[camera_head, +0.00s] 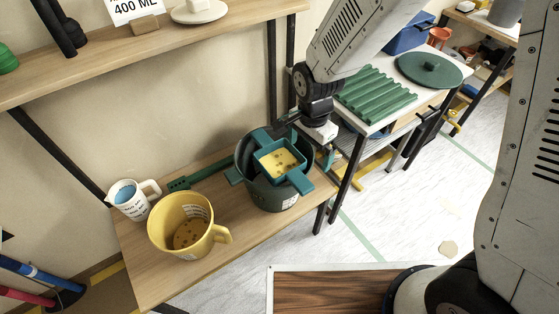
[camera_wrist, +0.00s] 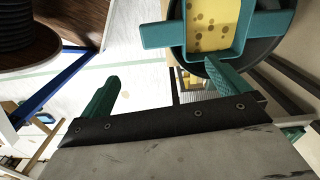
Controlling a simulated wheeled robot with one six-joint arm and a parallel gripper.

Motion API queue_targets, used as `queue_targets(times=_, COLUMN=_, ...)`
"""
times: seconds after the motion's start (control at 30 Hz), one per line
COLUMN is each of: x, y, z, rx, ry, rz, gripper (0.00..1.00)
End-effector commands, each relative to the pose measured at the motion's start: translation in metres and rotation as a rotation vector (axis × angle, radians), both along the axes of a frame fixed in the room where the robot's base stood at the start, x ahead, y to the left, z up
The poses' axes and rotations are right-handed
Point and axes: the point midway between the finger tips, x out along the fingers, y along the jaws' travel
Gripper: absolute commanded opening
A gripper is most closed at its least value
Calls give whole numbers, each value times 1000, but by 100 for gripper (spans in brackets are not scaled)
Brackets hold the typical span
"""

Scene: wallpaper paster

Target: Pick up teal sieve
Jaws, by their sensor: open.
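The teal sieve (camera_head: 298,181) is a square frame with stubby arms, resting across the rim of a dark green pot (camera_head: 272,196) on the wooden bench. Inside it is yellow with brown spots. In the wrist view the sieve (camera_wrist: 161,34) fills the top right, with one arm out to the left. My gripper (camera_wrist: 161,76) has two green fingers spread wide, with nothing between them. The right fingertip lies close to the sieve's near wall; I cannot tell whether it touches. In the head view my wrist is just right of the pot, and the fingers are mostly hidden.
A yellow jug (camera_head: 181,225) and a white measuring jug (camera_head: 133,202) stand left of the pot. A dark green long-handled tool (camera_head: 190,180) lies behind the yellow jug. A shelf (camera_head: 150,52) overhangs the bench. A white table (camera_head: 372,118) with green corrugated sheet (camera_head: 372,95) stands right.

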Motion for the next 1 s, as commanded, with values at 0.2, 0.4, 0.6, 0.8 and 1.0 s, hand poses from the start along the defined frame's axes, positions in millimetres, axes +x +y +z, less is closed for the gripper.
queue_targets(times=0.2, x=-2, y=23, z=-45, rx=-9, ry=12, rz=-91, gripper=100)
queue_targets(times=0.4, x=-3, y=24, z=-67, rx=-11, ry=14, rz=-105, gripper=100)
queue_targets(times=0.6, x=-3, y=19, z=-90, rx=-11, ry=14, rz=-106, gripper=100)
queue_targets(times=0.8, x=-2, y=16, z=-119, rx=-11, ry=14, rz=-105, gripper=100)
queue_targets(times=1.0, x=-2, y=16, z=-126, rx=-9, ry=11, rz=-104, gripper=100)
